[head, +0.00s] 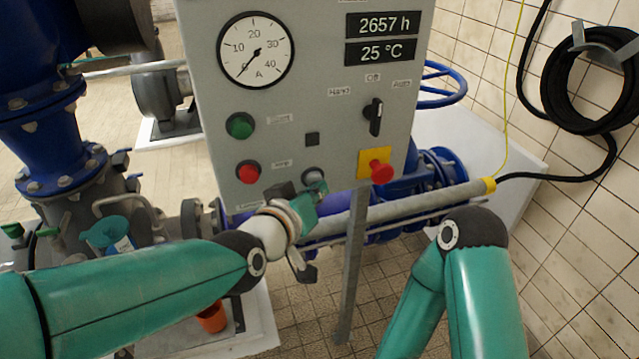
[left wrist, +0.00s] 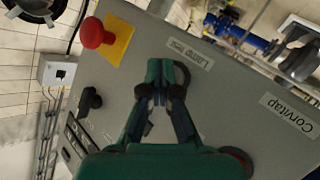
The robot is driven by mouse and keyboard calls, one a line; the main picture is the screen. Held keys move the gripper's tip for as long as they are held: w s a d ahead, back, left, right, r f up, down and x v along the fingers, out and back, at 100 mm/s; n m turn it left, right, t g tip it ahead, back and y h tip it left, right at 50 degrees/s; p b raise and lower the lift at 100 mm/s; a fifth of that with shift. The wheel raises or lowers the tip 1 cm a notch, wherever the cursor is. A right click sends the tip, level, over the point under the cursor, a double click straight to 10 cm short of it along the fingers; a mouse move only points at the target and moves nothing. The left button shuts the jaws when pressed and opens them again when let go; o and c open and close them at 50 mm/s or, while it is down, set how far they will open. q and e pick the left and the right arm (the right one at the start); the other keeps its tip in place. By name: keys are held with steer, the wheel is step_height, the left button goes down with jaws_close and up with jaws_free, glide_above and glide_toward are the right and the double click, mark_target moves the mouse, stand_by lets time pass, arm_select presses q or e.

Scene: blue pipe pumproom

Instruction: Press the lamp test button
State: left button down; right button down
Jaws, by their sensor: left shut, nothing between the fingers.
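The lamp test button is a small grey knob (head: 313,174) low on the grey control panel (head: 205,60), below a small black square. My left gripper (head: 318,190) is at the panel's lower edge, right at the button, and covers part of it. Its fingers are shut with nothing between them. In the left wrist view the closed fingertips (left wrist: 165,78) are in front of the panel, beside the upside-down "Lamp test" label (left wrist: 188,53). A dark ring shows partly behind them. I cannot tell whether the tips touch the button. My right gripper is out of view; only its arm shows.
Nearby on the panel are a red button (head: 249,173), a green button (head: 240,126), a black selector switch (head: 374,117) and a red emergency stop (head: 381,171) on yellow. A grey post (head: 351,265) stands below. Blue pipework (head: 48,150) fills the left.

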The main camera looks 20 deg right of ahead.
arm_select(q)
steer(key=shift+w, duration=0.1)
stand_by(0.4)
steer(key=shift+w+r, duration=0.1)
steer(key=shift+w, duration=0.3)
steer(key=shift+s, duration=0.5)
steer(key=s, duration=0.6)
steer(key=shift+p, duration=0.45)
steer(key=shift+w, duration=0.1)
stand_by(0.6)
